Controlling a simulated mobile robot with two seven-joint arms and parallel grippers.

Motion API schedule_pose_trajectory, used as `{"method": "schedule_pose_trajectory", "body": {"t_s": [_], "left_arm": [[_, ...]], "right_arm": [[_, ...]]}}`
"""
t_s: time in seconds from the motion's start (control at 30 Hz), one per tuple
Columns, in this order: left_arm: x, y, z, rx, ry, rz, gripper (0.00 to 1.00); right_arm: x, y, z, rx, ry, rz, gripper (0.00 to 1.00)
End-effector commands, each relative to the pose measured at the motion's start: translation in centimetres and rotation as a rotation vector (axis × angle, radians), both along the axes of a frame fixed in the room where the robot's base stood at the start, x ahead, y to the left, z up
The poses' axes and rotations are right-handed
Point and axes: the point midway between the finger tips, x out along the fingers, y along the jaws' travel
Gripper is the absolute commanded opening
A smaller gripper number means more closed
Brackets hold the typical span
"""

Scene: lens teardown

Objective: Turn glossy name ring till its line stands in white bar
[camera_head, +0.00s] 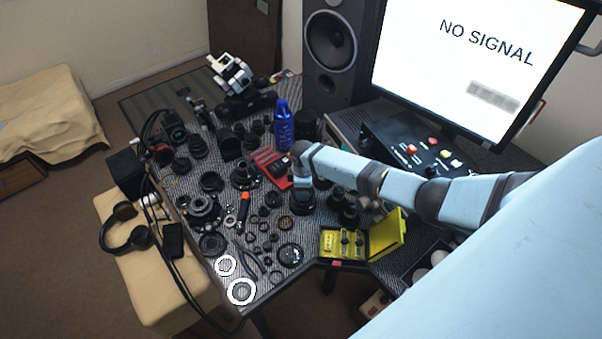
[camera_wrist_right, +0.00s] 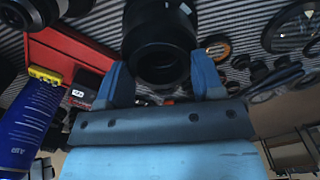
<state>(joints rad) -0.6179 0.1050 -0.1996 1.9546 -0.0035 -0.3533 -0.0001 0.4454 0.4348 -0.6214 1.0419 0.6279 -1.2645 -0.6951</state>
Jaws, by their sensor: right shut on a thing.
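My right gripper (camera_wrist_right: 160,68) is shut on a black lens barrel (camera_wrist_right: 160,28) in the right wrist view. Its two blue fingers stand on either side of the barrel's near end, whose dark round opening faces the camera. I cannot make out a name, an index line or a white bar on the barrel, nor which ring the fingers hold. In the head view my right arm reaches in from the right, and its gripper end (camera_head: 300,168) is over the table beside the red tray; the held barrel is mostly hidden there. My left gripper is not in view.
The striped table is crowded with dark lens parts. The red tray (camera_head: 268,160) and blue bottle (camera_head: 283,126) stand close by. An open yellow case (camera_head: 345,256) and two white rings (camera_head: 241,302) lie nearer the front edge. A monitor (camera_head: 450,65) stands behind.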

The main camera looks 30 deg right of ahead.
Motion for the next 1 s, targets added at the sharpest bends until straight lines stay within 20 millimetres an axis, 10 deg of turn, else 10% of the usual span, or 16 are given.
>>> {"method": "schedule_pose_trajectory", "body": {"t_s": [0.33, 0.37, 0.47, 1.0], "left_arm": [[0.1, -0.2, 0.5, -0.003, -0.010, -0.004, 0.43], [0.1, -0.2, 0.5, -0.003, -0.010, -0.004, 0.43], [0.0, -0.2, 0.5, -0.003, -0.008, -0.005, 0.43], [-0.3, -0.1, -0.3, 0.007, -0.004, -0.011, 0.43]], "right_arm": [[0.0, 0.0, -0.1, 0.000, 0.001, -0.480, 0.24], [0.0, 0.0, 0.0, -0.002, 0.000, -0.471, 0.69], [0.0, 0.0, 0.0, -0.002, 0.000, -0.467, 0.92], [0.0, -0.1, 3.0, 0.000, -0.004, -0.461, 0.92]]}}
